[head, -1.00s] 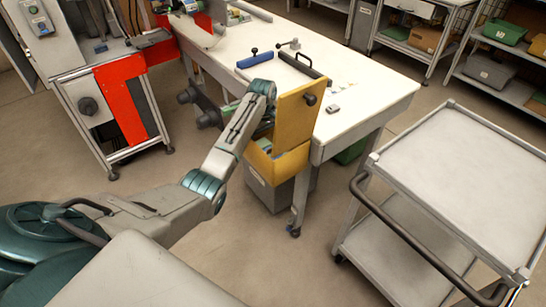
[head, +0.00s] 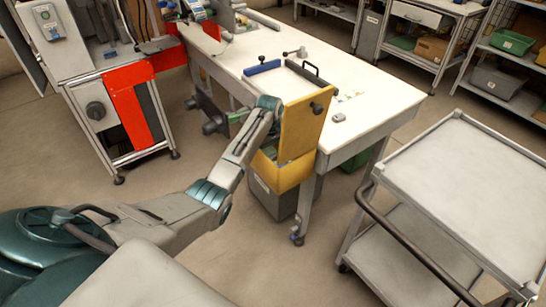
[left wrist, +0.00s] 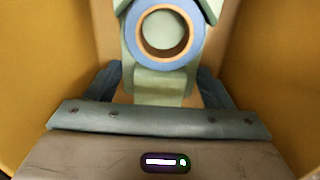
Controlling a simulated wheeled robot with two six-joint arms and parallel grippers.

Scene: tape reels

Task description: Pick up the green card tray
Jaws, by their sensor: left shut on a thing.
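The pale green card tray (left wrist: 160,92) shows in the left wrist view, with a reel (left wrist: 164,32) on it that has a blue rim, a tan inner ring and a pale centre. My left gripper (left wrist: 158,84) has a finger on each side of the tray's near part and is shut on it. Yellow walls rise on both sides. In the head view the left arm reaches into the yellow box (head: 302,125) at the table's side, which hides the fingers. A little green shows inside the box. My right gripper is not in view.
The white table (head: 385,95) carries a blue-edged board and small parts. A grey bin (head: 268,203) stands under the box. A grey cart (head: 470,180) stands at the right, with open floor between. A red-panelled machine (head: 132,112) stands at the left.

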